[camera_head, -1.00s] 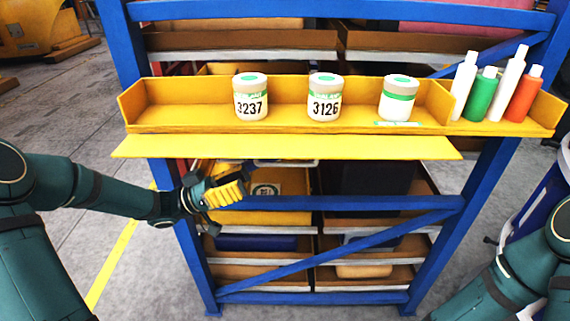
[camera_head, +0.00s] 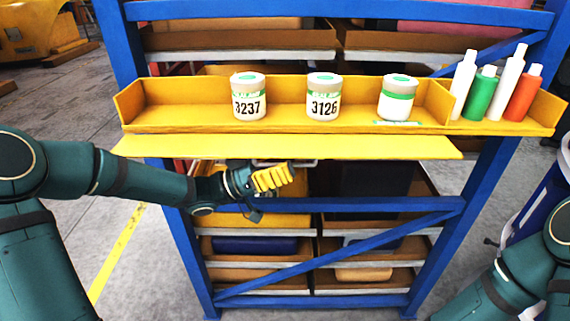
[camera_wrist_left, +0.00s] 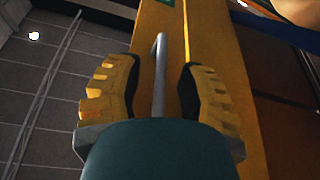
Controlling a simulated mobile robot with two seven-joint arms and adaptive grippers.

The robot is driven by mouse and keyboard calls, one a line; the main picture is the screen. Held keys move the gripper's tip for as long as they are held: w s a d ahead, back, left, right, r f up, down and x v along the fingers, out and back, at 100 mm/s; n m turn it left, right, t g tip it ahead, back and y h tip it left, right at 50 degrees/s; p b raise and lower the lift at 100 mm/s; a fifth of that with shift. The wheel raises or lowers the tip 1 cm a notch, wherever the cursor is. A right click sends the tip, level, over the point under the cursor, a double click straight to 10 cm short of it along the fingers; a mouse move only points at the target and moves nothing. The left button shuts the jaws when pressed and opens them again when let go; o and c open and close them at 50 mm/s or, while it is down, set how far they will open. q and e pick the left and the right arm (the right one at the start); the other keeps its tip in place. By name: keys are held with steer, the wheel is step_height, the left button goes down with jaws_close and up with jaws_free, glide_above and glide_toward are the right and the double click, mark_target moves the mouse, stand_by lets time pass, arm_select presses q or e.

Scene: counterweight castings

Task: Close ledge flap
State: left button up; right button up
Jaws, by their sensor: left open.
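The ledge flap (camera_head: 290,147) is a long yellow panel. It sticks out below the front of the yellow ledge (camera_head: 180,129), lowered and open. A grey bar handle (camera_head: 305,163) shows just under its front edge. My left gripper (camera_head: 285,176), with yellow finger pads, is open just below the flap, near that handle. In the left wrist view, the grey bar (camera_wrist_left: 160,75) lies between the two open fingers (camera_wrist_left: 155,85), with a yellow surface behind it. I cannot tell whether the fingers touch the bar. My right arm shows at the lower right, its gripper out of view.
On the ledge stand three pale jars, marked 3237 (camera_head: 249,97), 3126 (camera_head: 323,98) and an unnumbered one (camera_head: 397,99). White, green (camera_head: 481,95) and orange (camera_head: 523,96) bottles stand at the right end. A blue rack frame (camera_head: 380,204) with bins lies behind.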

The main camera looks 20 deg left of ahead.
arm_select(q)
jaws_close()
